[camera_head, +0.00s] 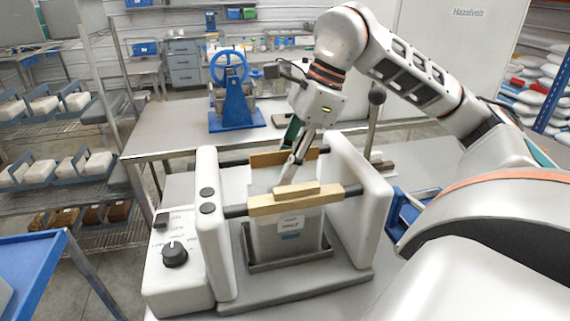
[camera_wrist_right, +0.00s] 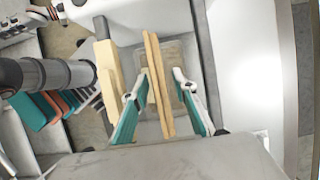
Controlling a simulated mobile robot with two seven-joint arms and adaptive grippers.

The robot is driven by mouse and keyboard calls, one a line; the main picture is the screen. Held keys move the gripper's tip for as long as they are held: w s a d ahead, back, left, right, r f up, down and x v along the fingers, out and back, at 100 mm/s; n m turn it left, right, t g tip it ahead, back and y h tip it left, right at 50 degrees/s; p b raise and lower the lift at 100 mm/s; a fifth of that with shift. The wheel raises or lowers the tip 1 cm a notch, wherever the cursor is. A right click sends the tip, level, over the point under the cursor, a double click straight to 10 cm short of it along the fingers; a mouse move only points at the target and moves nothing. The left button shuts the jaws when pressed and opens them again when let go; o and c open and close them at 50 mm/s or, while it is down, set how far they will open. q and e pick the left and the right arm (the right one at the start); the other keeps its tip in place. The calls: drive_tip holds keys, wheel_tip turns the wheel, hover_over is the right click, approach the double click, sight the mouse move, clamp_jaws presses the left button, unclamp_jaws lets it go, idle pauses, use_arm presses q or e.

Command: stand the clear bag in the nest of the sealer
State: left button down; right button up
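The sealer (camera_head: 360,205) has white side walls, a control box and wooden jaw bars. The clear bag (camera_head: 312,238), with a small white and blue label, stands upright between the walls behind the front jaw bar (camera_head: 265,206). Its lower end is inside the grey tray-like nest (camera_head: 262,265). My right gripper (camera_head: 293,168) points down over the bag's top. In the right wrist view its fingers (camera_wrist_right: 160,100) are open on either side of two thin wooden strips (camera_wrist_right: 158,80), with gaps visible. The bag's top is partly hidden. My left gripper is not in view.
The rear jaw bar (camera_head: 268,158) lies behind the fingers. A control knob (camera_head: 175,254) is at the front left. A blue hand-wheel device (camera_head: 233,105) stands on the back table. Shelves with bags are at left; a blue surface (camera_head: 30,262) is at lower left.

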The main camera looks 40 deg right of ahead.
drive_tip(key=shift+f, duration=0.1)
drive_tip(key=v, duration=1.2)
